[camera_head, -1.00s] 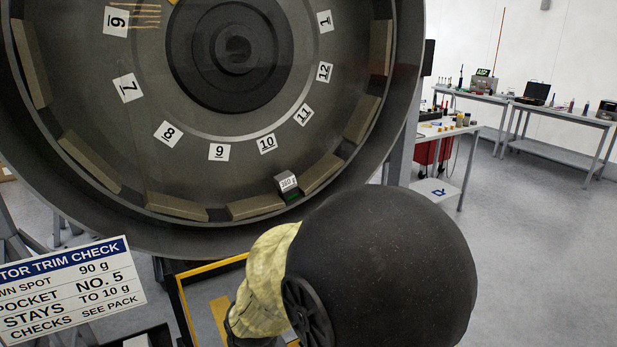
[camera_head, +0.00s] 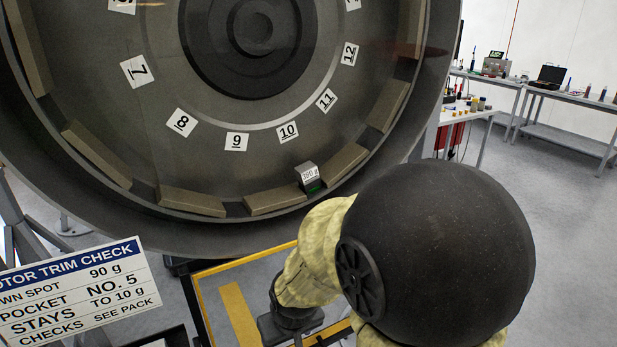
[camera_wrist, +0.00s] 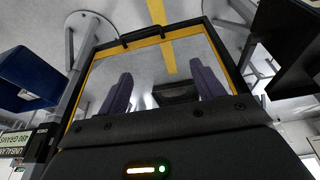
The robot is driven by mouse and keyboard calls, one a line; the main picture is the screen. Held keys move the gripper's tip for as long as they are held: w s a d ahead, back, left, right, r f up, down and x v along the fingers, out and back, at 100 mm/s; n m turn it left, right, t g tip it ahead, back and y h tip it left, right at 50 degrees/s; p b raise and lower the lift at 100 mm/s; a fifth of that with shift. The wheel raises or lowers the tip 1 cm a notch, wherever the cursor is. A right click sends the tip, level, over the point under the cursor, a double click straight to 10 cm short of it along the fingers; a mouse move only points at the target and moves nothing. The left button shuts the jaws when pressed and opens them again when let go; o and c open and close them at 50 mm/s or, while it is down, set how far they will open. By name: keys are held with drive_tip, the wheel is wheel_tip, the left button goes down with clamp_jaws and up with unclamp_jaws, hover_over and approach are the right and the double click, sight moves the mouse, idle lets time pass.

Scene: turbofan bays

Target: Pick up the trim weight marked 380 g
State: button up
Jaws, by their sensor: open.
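The trim weight (camera_head: 310,177) is a small grey block with a white label and a green strip at its base. Its label is small but looks like 380 g. It sits on the inner lower rim of the big round rotor casing (camera_head: 190,235), below the number 10 tag. My gripper (camera_wrist: 164,92) is open, with two dark fingers apart and nothing between them in the wrist view. The weight is not seen in the wrist view.
Pale blocks (camera_head: 275,197) line the rim beside the weight. A yellow-edged frame (camera_head: 203,300) stands under the casing. A rotor trim check sign (camera_head: 80,290) is at lower left. Benches with tools (camera_head: 565,95) are at the back right; the floor (camera_head: 575,240) at right is clear.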

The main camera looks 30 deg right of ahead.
drive_tip(key=w+d+r+n+t+h+p, duration=0.1)
drive_tip(key=w+d+r+t+p, duration=0.2)
drive_tip(key=w+d+r+t, duration=0.65)
drive_tip(key=n+t+y+p, duration=0.2)
drive_tip(key=t+p, duration=0.1)
drive_tip(key=t, duration=0.2)
approach(309, 175)
drive_tip(key=s, duration=0.4)
drive_tip(key=shift+w+r, duration=0.1)
drive_tip(key=shift+w, duration=0.05)
drive_tip(key=w+p, duration=0.4)
drive_tip(key=w, duration=0.8)
drive_tip(key=shift+w+a, duration=0.1)
drive_tip(key=shift+a, duration=0.05)
